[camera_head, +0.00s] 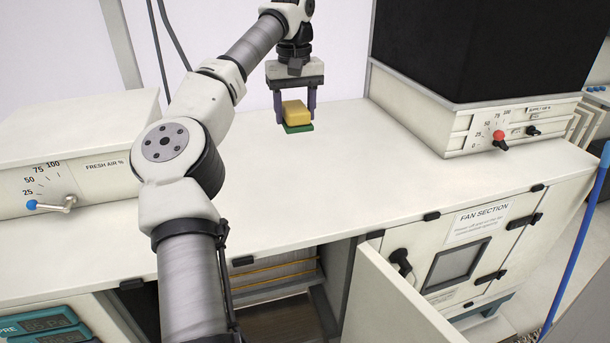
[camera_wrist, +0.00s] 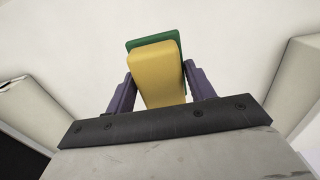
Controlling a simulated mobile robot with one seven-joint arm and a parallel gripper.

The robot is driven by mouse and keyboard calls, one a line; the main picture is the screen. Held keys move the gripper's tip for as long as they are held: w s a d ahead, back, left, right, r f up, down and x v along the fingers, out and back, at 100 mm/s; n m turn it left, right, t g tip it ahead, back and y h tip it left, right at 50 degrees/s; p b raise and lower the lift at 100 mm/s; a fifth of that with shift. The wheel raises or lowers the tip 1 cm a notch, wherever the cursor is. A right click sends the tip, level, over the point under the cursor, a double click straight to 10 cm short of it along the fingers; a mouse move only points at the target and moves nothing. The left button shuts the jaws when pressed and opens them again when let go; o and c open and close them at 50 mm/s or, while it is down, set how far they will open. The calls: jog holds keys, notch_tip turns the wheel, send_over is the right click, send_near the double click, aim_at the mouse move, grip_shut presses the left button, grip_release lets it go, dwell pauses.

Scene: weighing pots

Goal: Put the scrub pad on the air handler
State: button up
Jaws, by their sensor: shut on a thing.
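The scrub pad (camera_head: 296,111) is a yellow block with a green layer on its underside. My gripper (camera_head: 296,108) is shut on it, one purple finger on each side. In the wrist view, the scrub pad (camera_wrist: 158,75) sits between the two fingers (camera_wrist: 159,85), its green side facing away. The air handler is the long white cabinet; its flat top (camera_head: 380,165) lies under the gripper. The pad is at or just above the back part of this top; I cannot tell whether it touches.
A fresh air box (camera_head: 75,150) with a blue-tipped lever stands at the left. A black duct (camera_head: 490,45) on a white base with a red-knobbed dial stands at the right. A panel door (camera_head: 395,300) hangs open at the front. The middle of the top is clear.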

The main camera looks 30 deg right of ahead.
aim_at(296, 190)
notch_tip(296, 190, down, 18)
jog(key=p, duration=0.3)
jog(key=shift+f, duration=0.2)
jog(key=o, duration=1)
jog(key=shift+r, duration=0.1)
notch_tip(296, 190, up, 12)
jog(key=b, duration=0.3)
jog(key=shift+r, duration=0.1)
